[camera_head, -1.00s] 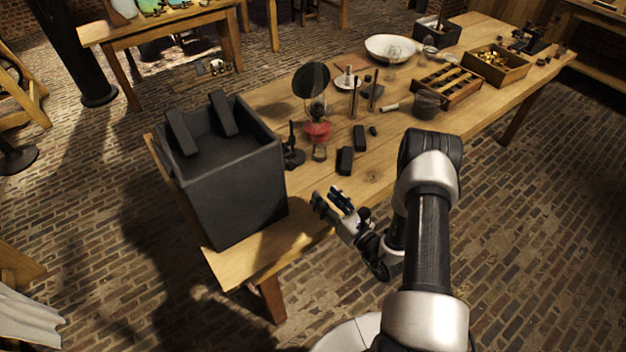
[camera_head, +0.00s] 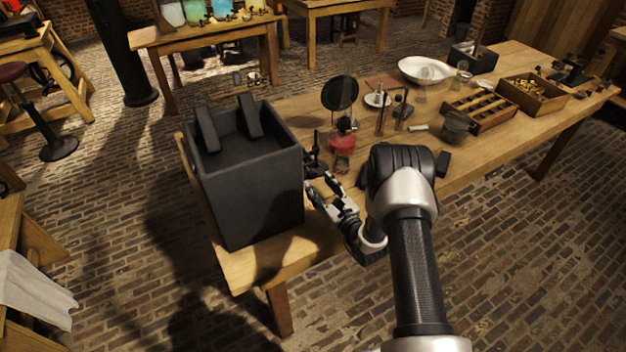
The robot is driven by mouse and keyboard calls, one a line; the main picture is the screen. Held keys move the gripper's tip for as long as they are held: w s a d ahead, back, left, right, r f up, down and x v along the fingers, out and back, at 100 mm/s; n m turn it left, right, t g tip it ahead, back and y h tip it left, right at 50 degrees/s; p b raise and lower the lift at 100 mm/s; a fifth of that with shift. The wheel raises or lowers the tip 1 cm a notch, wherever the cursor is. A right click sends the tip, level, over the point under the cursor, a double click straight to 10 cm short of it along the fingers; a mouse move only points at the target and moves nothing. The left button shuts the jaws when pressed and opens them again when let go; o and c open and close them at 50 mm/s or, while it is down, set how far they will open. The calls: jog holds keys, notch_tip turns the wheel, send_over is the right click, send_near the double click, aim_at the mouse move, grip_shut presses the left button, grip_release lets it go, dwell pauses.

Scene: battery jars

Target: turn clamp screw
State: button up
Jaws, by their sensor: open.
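A small dark stand (camera_head: 314,153) stands on the wooden table just right of the large black box. It looks like the clamp, but its screw is too small and dark to make out. My gripper (camera_head: 320,182) is open and empty, low over the near table edge. Its fingertips point up and left, close in front of the stand's foot in the picture. I cannot tell whether they touch the stand. My wrist and arm cover part of the table to the right.
The large open black box (camera_head: 248,190) stands close left of my gripper. A red-based lamp (camera_head: 343,143) with a round dark reflector (camera_head: 340,92) stands behind it. A white bowl (camera_head: 425,70), a slotted wooden rack (camera_head: 480,110) and a wooden box (camera_head: 533,95) stand farther right.

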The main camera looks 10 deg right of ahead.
aim_at(314, 177)
jog(key=b+x, duration=0.1)
jog(key=x, duration=0.4)
jog(key=shift+c, duration=0.6)
jog(key=c, duration=1)
